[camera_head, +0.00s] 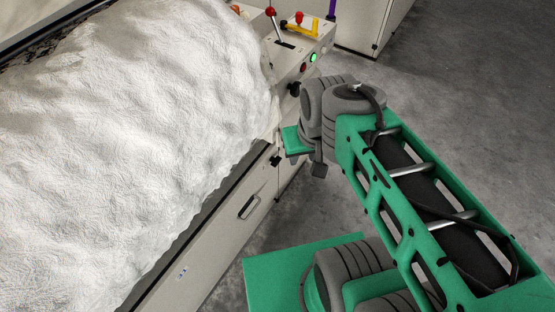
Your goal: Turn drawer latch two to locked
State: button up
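A pale grey drawer front (225,235) runs along the machine's side below the white fibre mass, with a recessed dark handle (248,207). A small dark knob (275,160) sits at the drawer's upper right end; it may be a latch, but its position and any number cannot be read. My gripper (284,141) is at the end of my green and grey arm, close to the machine's side and just above this knob in the picture. Its fingers are mostly hidden or too small to tell whether they are open, and I cannot tell whether it touches anything.
A control panel (296,47) carries a red-topped lever (271,12), a yellow handle (301,27), a lit green button (313,58) and a black knob (294,89). White fibre (130,130) covers the left. Concrete floor (460,100) is clear at right; a cabinet (365,25) stands behind.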

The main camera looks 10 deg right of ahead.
aim_at(275, 161)
jog(key=z, duration=0.05)
jog(key=k, duration=0.5)
jog(key=u, duration=2.6)
jog(key=k, duration=1.05)
jog(key=z, duration=1.15)
jog(key=i, duration=1)
jog(key=u, duration=0.05)
